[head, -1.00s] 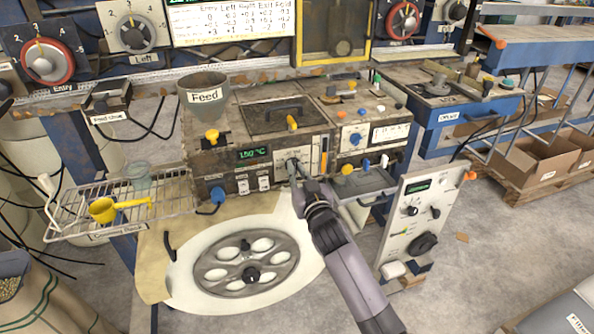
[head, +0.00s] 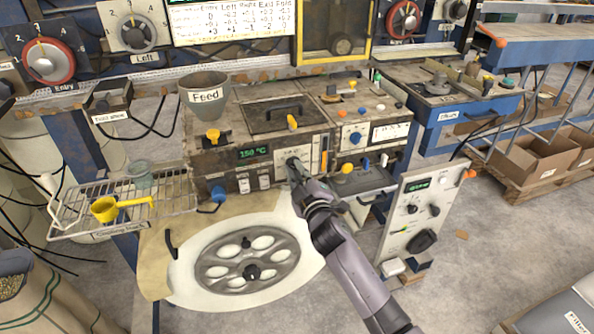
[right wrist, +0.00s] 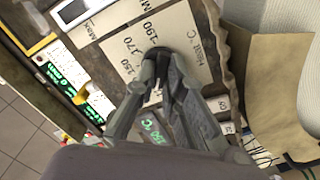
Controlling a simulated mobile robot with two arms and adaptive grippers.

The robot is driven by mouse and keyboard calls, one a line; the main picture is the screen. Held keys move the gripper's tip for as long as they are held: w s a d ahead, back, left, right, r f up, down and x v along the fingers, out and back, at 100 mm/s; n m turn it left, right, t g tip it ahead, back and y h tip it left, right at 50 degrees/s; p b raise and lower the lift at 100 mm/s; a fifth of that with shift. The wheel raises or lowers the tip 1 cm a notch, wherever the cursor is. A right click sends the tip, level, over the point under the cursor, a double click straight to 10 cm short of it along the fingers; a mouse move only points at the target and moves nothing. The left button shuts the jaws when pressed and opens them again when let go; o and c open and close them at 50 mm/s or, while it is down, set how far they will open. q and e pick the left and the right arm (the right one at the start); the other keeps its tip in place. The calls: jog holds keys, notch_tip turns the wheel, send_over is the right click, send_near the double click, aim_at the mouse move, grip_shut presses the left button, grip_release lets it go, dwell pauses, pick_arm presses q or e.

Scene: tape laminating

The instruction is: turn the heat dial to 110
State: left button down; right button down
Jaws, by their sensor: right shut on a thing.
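My right gripper (right wrist: 159,68) is shut on the dial. In the head view my right gripper (head: 294,172) meets the front of the machine beside the green display (head: 254,152), which reads 150 °C. My left gripper is not in view.
A Feed hopper (head: 204,98) stands at the machine's left. A wire rack (head: 170,193) with a yellow scoop (head: 106,209) is at left. A round plate with holes (head: 247,262) lies below the machine. A control panel (head: 420,215) stands right of my arm.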

jog(key=shift+n, duration=0.6)
jog(key=c, duration=1.7)
grip_release()
jog(key=shift+s, duration=0.1)
jog(key=v, duration=1.2)
jog(key=shift+f, duration=0.1)
